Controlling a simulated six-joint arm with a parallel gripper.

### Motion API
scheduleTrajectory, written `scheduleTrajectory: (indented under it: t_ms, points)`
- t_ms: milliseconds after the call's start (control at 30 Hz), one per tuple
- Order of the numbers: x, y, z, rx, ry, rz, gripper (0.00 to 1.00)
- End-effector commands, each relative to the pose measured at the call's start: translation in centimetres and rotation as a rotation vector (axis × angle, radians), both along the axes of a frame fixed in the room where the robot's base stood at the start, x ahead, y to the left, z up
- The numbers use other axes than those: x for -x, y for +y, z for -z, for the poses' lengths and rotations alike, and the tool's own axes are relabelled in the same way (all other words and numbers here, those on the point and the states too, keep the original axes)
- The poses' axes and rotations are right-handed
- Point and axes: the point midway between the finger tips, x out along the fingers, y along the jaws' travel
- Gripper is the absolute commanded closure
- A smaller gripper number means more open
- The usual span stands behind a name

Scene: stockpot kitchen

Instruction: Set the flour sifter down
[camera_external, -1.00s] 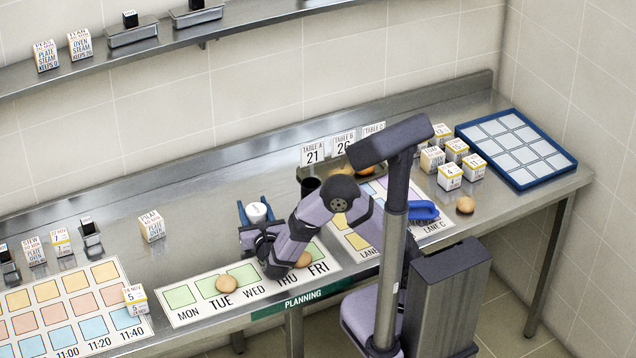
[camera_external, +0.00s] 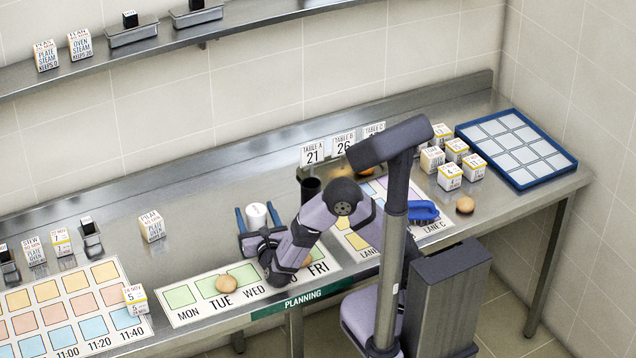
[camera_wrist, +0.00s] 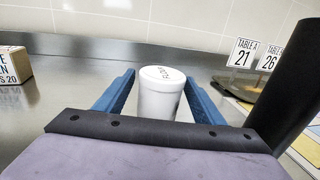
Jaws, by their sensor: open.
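The flour sifter (camera_wrist: 160,95) is a white cylinder with dark lettering on its top. It stands upright on the steel counter and also shows in the external view (camera_external: 256,215). My gripper (camera_wrist: 160,90) is open, with one blue finger on each side of the sifter and a visible gap to each finger. In the external view my gripper (camera_external: 257,218) reaches over the counter from the right, just behind the planning strip. The lower front of the sifter is hidden by my gripper's body in the wrist view.
The planning strip (camera_external: 184,316) with round brown pieces lies in front. A dark cylinder (camera_external: 311,187) stands close on the right, near the table cards (camera_external: 312,154). A small box (camera_external: 151,226) stands to the left. The counter behind the sifter is clear.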

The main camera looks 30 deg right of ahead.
Motion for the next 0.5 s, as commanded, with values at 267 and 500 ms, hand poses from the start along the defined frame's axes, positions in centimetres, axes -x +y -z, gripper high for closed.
scheduleTrajectory:
  t_ms: [267, 500]
  points:
    - [0.2, 0.0, -4.6, -0.006, -0.002, 0.001, 0.37]
    - [0.2, 0.0, -6.7, -0.003, -0.002, 0.001, 0.37]
